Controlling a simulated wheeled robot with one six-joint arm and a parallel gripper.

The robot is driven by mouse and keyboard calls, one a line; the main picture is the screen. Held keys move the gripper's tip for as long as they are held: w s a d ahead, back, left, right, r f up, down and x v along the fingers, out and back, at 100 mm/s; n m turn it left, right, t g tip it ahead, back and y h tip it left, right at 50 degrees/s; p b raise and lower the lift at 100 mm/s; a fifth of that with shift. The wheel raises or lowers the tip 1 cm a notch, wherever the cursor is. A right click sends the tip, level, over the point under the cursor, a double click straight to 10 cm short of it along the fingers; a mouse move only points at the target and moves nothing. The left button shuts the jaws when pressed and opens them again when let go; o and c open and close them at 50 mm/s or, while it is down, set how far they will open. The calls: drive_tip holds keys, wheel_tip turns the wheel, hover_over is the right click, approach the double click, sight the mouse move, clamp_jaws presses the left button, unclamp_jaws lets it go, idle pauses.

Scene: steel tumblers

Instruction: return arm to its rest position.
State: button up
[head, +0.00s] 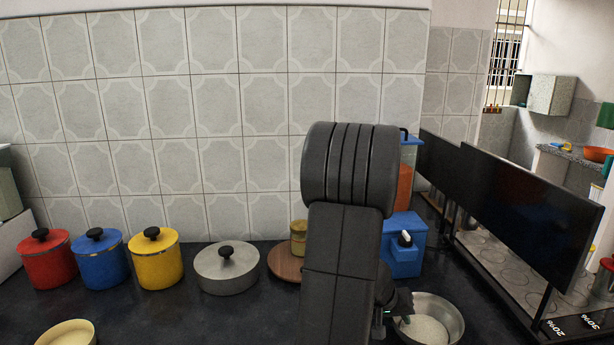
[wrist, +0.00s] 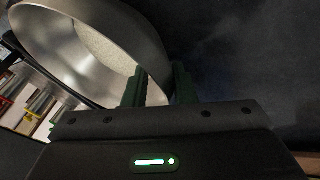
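My arm rises in the middle of the head view and bends down, with my gripper (head: 402,312) at the left side of a steel bowl (head: 450,318). In the wrist view, my gripper (wrist: 160,88) has its two dark green fingers apart. The wall of the steel bowl (wrist: 158,62) comes down between them, one finger on the inner side and one on the outer side. A gap shows between the fingers, and I cannot tell whether either touches the bowl. The bowl looks pale inside.
Red (head: 48,262), blue (head: 100,262) and yellow (head: 155,262) canisters and a grey lidded pot (head: 227,272) stand left on the dark counter. A blue dispenser (head: 405,250) stands behind my arm. A dark panelled stand (head: 520,215) rises at right. A pale bowl (head: 68,333) sits front left.

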drive_tip(key=shift+w+d+f, duration=0.1)
drive_tip(key=shift+d+f, duration=0.1)
drive_tip(key=shift+f, duration=0.25)
drive_tip(key=shift+r+p, duration=0.9)
drive_tip(key=shift+r, duration=1.1)
drive_tip(key=shift+r, duration=0.1)
